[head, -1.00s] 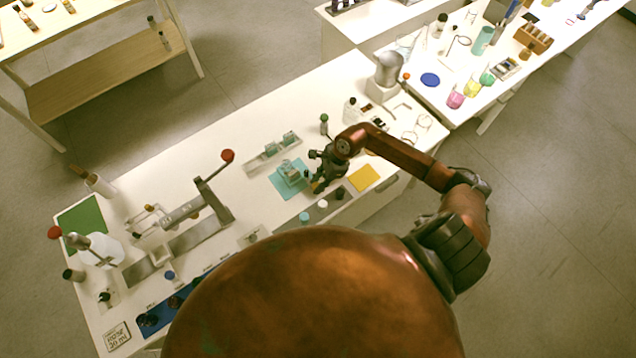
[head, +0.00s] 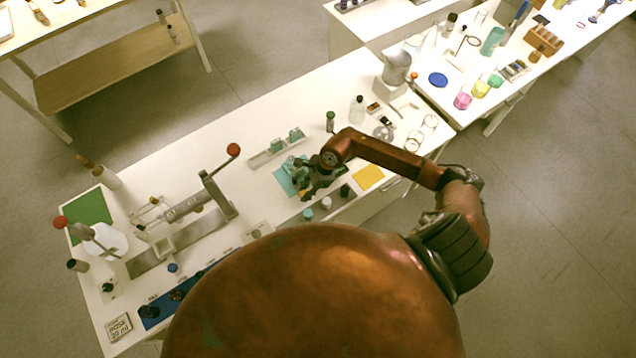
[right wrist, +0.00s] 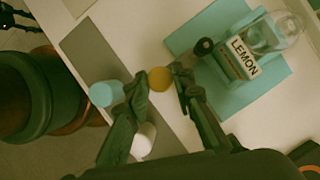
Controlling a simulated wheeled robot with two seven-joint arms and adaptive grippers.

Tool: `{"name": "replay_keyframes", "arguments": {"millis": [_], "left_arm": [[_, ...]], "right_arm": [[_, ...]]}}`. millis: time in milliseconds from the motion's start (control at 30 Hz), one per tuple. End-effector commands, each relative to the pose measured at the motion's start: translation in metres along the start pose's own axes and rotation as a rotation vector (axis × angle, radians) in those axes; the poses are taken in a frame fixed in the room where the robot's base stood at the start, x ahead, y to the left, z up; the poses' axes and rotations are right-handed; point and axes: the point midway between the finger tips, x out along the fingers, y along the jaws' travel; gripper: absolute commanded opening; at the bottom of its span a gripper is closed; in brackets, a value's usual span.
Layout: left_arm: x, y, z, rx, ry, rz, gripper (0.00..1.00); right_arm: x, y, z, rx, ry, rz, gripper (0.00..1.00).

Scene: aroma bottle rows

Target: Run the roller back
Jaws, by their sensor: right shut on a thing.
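My right gripper (head: 310,187) is low over the near edge of the teal mat (head: 283,181). In the right wrist view its fingers (right wrist: 161,82) are closed about a small amber round piece (right wrist: 160,79), which I take for the roller; the rest of it is hidden. A clear bottle labelled LEMON (right wrist: 262,36) lies on its side on the teal mat, to the right of the fingers and apart from them. A dark round knob or cap (right wrist: 204,46) is at its near end. In the head view my gripper partly hides this bottle. My left gripper is not in view.
A teal cap (head: 308,214), a white cap (head: 326,203) and a dark piece (head: 345,190) stand on the grey strip close to my gripper. A lever machine (head: 185,210) stands left. A yellow mat (head: 368,177) lies right.

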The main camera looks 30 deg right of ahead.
Motion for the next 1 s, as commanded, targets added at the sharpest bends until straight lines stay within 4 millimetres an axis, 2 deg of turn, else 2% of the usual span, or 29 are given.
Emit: {"name": "replay_keyframes", "arguments": {"millis": [100, 433, 467, 500, 700, 1000], "left_arm": [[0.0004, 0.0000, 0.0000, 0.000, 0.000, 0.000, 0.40], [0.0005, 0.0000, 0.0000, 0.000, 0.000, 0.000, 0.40], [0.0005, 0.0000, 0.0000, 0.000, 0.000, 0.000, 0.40], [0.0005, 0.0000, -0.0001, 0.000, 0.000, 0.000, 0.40], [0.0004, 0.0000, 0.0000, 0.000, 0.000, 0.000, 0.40], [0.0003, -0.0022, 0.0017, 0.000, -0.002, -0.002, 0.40]], "right_arm": [[0.0047, 0.0049, 0.0122, -0.002, 0.000, -0.002, 0.00], [0.0064, 0.0073, 0.0163, -0.001, -0.004, 0.001, 0.00], [0.0065, 0.0075, 0.0165, -0.001, -0.004, 0.001, 0.24], [0.0065, 0.0076, 0.0166, -0.001, -0.004, 0.001, 0.27], [0.0058, 0.0069, 0.0146, 0.001, -0.002, 0.000, 0.40], [0.0026, 0.0059, 0.0135, 0.001, 0.000, -0.002, 0.40]]}}
